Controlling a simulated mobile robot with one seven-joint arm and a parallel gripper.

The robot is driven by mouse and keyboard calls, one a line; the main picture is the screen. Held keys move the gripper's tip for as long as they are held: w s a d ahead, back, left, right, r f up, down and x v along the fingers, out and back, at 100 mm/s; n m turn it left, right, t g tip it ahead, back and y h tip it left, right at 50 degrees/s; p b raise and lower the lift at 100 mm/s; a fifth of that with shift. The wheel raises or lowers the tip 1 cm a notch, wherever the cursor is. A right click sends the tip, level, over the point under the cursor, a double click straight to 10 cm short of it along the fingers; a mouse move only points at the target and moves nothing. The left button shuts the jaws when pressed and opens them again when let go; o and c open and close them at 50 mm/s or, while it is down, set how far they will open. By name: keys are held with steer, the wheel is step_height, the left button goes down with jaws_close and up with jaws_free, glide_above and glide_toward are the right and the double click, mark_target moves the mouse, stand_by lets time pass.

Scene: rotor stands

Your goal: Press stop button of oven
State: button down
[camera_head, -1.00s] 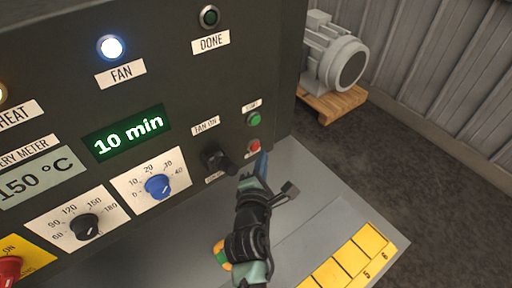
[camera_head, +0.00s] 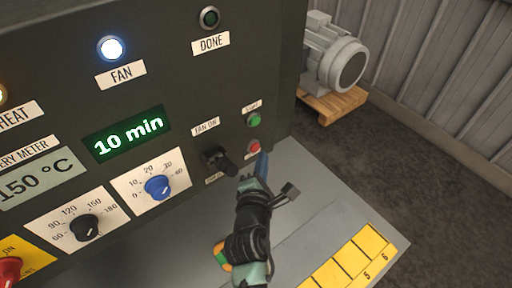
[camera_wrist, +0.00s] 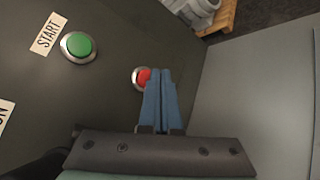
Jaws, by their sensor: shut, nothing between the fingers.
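The oven's dark control panel (camera_head: 60,60) fills the left of the head view. The red stop button (camera_head: 254,146) sits low on its right side, below the green start button (camera_head: 254,119). In the wrist view the red button (camera_wrist: 144,76) is partly covered by my fingertips, and the green button (camera_wrist: 78,46) is clear at upper left. My gripper (camera_head: 263,156) is shut and empty, its blue fingers (camera_wrist: 161,98) ending right beside the red button. I cannot tell whether they touch it. The stop label is hidden or too small to read.
A black fan switch (camera_head: 217,160) is just left of my gripper. A blue timer knob (camera_head: 157,187) and display reading 10 min (camera_head: 128,133) are further left. The grey shelf (camera_head: 310,205) lies below. A motor (camera_head: 335,58) stands on a wooden pallet behind.

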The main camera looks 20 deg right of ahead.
steer(key=shift+w, duration=0.15)
stand_by(0.7)
steer(key=shift+w+a, duration=0.15)
steer(key=shift+w, duration=0.15)
steer(key=shift+w+a, duration=0.15)
steer(key=shift+w, duration=0.2)
stand_by(0.6)
stand_by(0.3)
steer(key=shift+s+d+p, duration=0.25)
steer(key=shift+s+p, duration=0.15)
steer(key=shift+s, duration=0.35)
steer(key=shift+s, duration=0.1)
steer(key=s+p, duration=0.1)
steer(key=s+d+p, duration=0.1)
steer(key=s, duration=0.1)
steer(key=s+p, duration=0.1)
steer(key=shift+s+d, duration=0.3)
steer(key=shift+d, duration=0.1)
